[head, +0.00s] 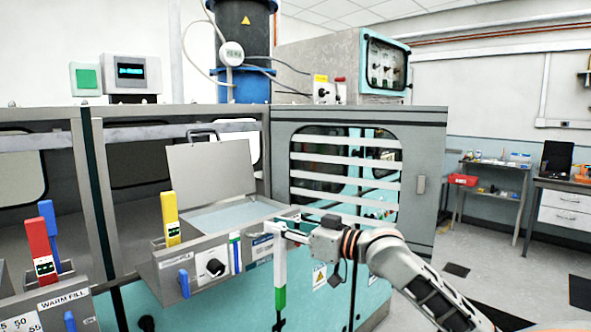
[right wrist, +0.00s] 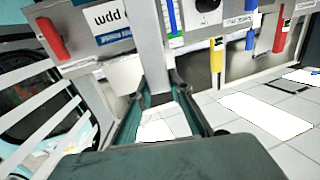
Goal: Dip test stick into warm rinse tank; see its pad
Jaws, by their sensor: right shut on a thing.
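The test stick (head: 280,268), white with a green lower end, hangs upright in front of the counter. My right gripper (head: 284,232) is shut on its upper part. In the right wrist view, the pale stick (right wrist: 150,45) stands between the two fingers (right wrist: 165,105). The green section is outside that view, and I cannot tell whether it is the pad. An open tank (head: 222,216) with pale liquid and a raised grey lid (head: 210,170) lies behind and left of the stick. The stick is outside it. The tank's name is unreadable. My left gripper is not in view.
A yellow lever (head: 170,220) and a black knob (head: 211,267) are on the tank front. A slatted cabinet door (head: 345,178) stands behind my right arm. Floor is open at the right.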

